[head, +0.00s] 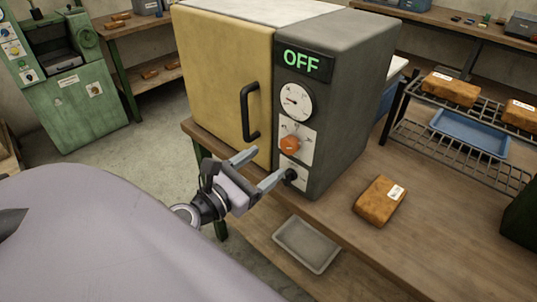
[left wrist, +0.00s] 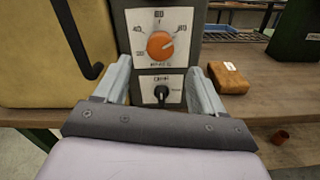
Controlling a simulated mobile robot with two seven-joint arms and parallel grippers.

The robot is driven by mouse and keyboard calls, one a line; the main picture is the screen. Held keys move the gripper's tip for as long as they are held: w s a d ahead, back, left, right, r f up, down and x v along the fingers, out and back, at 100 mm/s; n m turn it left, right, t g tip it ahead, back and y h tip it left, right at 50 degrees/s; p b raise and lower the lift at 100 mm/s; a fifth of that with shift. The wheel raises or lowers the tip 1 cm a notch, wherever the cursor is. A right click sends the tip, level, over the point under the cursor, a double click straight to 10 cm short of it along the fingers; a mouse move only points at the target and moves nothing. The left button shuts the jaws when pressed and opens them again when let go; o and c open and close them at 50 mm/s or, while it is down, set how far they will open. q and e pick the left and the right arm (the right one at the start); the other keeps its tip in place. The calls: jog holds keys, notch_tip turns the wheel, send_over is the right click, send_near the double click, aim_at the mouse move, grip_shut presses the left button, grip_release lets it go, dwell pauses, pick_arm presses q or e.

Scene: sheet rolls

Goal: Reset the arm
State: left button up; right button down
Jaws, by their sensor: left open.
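My left gripper (head: 257,170) is open and empty in front of the oven's control panel. In the left wrist view its two fingers (left wrist: 162,85) stand either side of a small black switch knob (left wrist: 161,92), apart from it as far as I can tell. The oven (head: 350,90) is dark grey with a closed yellow door (head: 225,80) and a black handle. Its display (head: 305,63) reads OFF in green. Below are a round gauge (head: 295,101) and an orange dial (head: 290,145), which also shows in the left wrist view (left wrist: 160,45). My right gripper is not in view.
The oven stands on a wooden bench (head: 420,240). A brown labelled block (head: 380,201) lies to its right. A wire rack (head: 460,150) holds similar blocks, with a blue tray (head: 470,132). A grey tray (head: 306,245) sits low at the front. A green machine (head: 75,110) stands back left.

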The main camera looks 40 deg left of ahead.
pick_arm(q)
jog(key=s+d+f+m+g, duration=0.2)
jog(key=f+m, duration=0.5)
jog(key=m, duration=0.4)
jog(key=s+d+f+m+g, duration=0.3)
jog(key=f+m, duration=0.5)
jog(key=m, duration=0.4)
jog(key=s+d+f+m+g+h, duration=0.1)
jog(key=s+d+f+m, duration=0.4)
jog(key=m, duration=0.6)
notch_tip(320, 180, down, 3)
jog(key=shift+s+r+m+g, duration=0.2)
jog(key=shift+s+m+g, duration=0.3)
jog(key=shift+g, duration=0.3)
